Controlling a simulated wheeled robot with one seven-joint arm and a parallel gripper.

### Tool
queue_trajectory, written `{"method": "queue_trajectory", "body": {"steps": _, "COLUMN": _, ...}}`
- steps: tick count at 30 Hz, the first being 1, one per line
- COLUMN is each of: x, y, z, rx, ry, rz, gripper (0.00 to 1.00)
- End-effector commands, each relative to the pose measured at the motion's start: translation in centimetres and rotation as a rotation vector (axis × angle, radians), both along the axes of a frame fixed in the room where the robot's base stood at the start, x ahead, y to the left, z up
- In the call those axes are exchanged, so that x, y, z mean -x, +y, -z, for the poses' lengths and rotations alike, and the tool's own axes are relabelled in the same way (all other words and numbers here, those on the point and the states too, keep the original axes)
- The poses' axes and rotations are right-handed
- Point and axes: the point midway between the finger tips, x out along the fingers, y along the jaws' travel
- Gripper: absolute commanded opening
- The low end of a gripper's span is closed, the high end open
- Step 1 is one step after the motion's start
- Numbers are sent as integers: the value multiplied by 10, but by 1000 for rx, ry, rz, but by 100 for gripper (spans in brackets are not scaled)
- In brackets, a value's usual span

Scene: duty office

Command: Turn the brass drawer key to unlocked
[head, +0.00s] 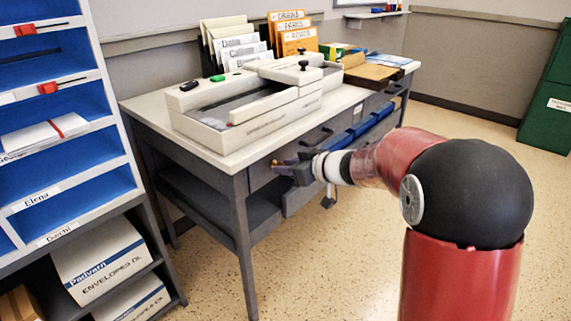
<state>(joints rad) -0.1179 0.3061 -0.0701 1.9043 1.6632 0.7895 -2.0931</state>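The grey desk (135,104) stands against the back wall, with a drawer front under its left half. My gripper (284,168) is at this drawer front, just below the desk's front edge. A small brass-coloured spot (274,162) shows at the tip of my gripper; it may be the brass drawer key. My fingers and wrist cover most of that place, so I cannot tell the key's turn or whether my fingers touch it. The gap between my fingers is too small to make out.
A beige machine (250,105) and file racks stand on the desk. An open drawer with blue bins (362,128) is to the right. A blue pigeonhole shelf (75,165) stands close on the left, a green cabinet (548,95) far right. The speckled floor in front is clear.

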Motion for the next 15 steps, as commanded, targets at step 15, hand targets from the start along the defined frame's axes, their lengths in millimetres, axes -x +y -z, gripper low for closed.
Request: {"method": "queue_trajectory", "body": {"steps": 15, "x": -6, "y": 8, "z": 4, "rx": 0, "ry": 0, "rz": 1, "gripper": 13}}
